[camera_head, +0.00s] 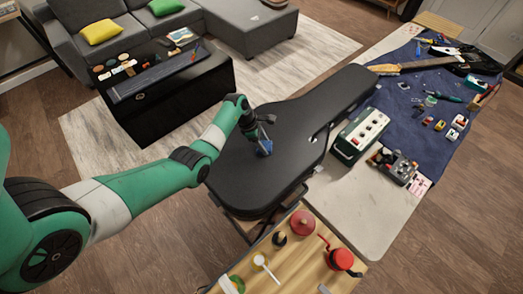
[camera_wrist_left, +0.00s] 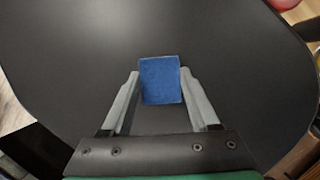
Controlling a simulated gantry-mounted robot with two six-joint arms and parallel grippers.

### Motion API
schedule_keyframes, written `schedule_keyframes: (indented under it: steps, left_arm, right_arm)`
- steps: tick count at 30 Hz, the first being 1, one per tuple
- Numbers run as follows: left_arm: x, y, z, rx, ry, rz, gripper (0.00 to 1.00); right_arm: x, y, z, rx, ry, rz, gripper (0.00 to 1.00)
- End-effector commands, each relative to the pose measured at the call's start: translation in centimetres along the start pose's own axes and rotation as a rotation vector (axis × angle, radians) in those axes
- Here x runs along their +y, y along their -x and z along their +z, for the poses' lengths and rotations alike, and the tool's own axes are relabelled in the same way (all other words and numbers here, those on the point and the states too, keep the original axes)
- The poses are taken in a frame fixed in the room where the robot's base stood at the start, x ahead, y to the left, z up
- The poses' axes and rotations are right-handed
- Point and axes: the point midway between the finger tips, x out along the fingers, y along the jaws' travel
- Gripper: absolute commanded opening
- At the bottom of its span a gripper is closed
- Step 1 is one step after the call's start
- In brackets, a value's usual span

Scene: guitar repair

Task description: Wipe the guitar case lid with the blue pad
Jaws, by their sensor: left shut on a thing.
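The black guitar case (camera_head: 250,180) lies closed with its broad lid facing up in the head view. Its smooth dark lid (camera_wrist_left: 230,50) fills most of the left wrist view. My left gripper (camera_head: 262,140) is over the wide part of the lid. It is shut on the blue pad (camera_head: 265,147), which also shows between the fingers in the left wrist view (camera_wrist_left: 160,80). The pad is at or just above the lid; I cannot tell whether it touches. My right gripper is not in view.
A green amplifier box (camera_head: 361,135) and a pedal (camera_head: 393,165) stand right of the case. A blue mat (camera_head: 410,105) with tools lies beyond. A wooden table (camera_head: 300,265) with a red grinder (camera_head: 340,258) is in front. A black chest (camera_head: 170,95) stands left.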

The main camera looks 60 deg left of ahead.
Motion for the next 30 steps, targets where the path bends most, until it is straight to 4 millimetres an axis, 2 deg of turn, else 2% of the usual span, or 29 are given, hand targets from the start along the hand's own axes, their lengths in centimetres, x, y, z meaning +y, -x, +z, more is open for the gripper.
schedule_keyframes:
  steps: [1,7,8,11,30]
  left_arm:
    - [0.5,-0.5,-0.1,0.000,0.004,0.003,0.09]
    - [2.0,-0.6,0.1,0.000,0.019,0.009,0.09]
    - [1.9,0.5,0.6,0.000,0.018,0.007,0.09]
    - [1.8,2.4,1.5,0.000,0.013,0.010,0.09]
    - [1.5,6.8,4.2,0.001,0.002,0.002,0.09]
  right_arm:
    - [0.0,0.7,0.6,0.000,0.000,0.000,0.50]
    - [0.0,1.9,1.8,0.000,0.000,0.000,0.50]
    - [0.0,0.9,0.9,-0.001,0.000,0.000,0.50]
    - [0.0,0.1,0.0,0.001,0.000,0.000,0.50]
    - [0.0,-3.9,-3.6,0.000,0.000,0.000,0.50]
